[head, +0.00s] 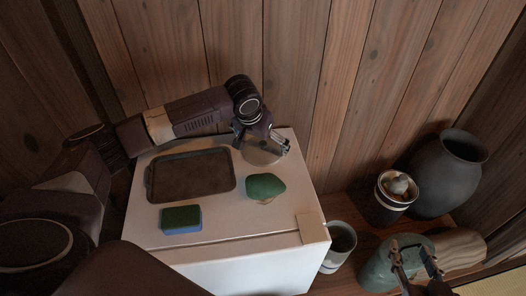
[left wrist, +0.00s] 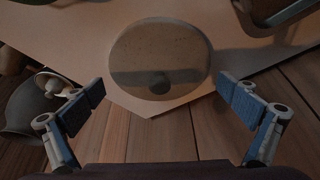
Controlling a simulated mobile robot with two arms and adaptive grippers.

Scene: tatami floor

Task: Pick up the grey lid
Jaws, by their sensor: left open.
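The grey lid (head: 262,154) is a round disc lying flat near the back right corner of the white cabinet top, partly hidden by my left gripper (head: 262,141). In the left wrist view the lid (left wrist: 150,45) shows as a full disc with a small dark knob (left wrist: 159,84). My left gripper is open above it, with its fingers (left wrist: 163,95) apart on either side of the knob and nothing between them. My right gripper (head: 416,268) is at the bottom right, its fingers apart in front of a green vessel, far from the lid.
On the white cabinet (head: 230,245) are a dark tray (head: 190,175), a green and blue sponge (head: 181,219) and a green lump (head: 265,186). A plank wall (head: 290,60) stands close behind. At the right are a grey cup (head: 340,240), a banded pot (head: 392,195) and a dark vase (head: 445,180).

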